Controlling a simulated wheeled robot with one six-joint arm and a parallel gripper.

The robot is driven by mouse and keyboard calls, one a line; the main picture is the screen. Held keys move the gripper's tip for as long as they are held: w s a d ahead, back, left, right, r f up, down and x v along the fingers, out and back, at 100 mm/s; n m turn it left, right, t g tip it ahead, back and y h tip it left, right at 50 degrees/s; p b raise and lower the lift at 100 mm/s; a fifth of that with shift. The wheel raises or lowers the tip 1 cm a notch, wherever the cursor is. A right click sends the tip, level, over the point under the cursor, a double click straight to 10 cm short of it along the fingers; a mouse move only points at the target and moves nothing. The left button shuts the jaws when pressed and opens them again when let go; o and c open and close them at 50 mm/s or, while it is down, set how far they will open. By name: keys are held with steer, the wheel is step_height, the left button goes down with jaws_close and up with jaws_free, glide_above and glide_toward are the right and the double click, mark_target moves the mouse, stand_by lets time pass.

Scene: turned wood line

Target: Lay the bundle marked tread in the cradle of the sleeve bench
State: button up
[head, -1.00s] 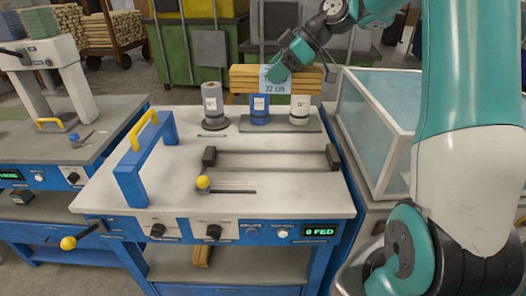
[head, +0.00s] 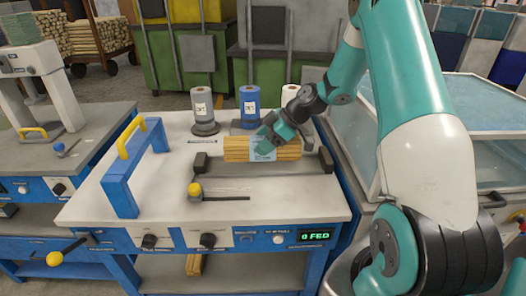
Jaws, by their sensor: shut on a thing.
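The wood bundle (head: 237,150), a stack of light strips with a pale blue band, lies level in my gripper (head: 267,146). The gripper is shut on its middle and covers part of the band, so I cannot read its marking. The bundle is over the cradle (head: 327,160) of the sleeve bench (head: 160,205), between its two dark end blocks and toward its rear side. I cannot tell whether it touches the cradle.
Grey, blue and white rolls (head: 249,105) stand behind the cradle. A blue frame with a yellow handle (head: 130,138) stands at left. A yellow-knobbed lever (head: 195,190) is in front of the cradle. The display (head: 312,236) reads 0 FED. A glass-topped case (head: 400,120) is at right.

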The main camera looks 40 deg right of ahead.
steer(key=shift+f, duration=1.8)
steer(key=shift+f, duration=0.1)
steer(key=o, duration=1.1)
steer(key=shift+o, duration=0.2)
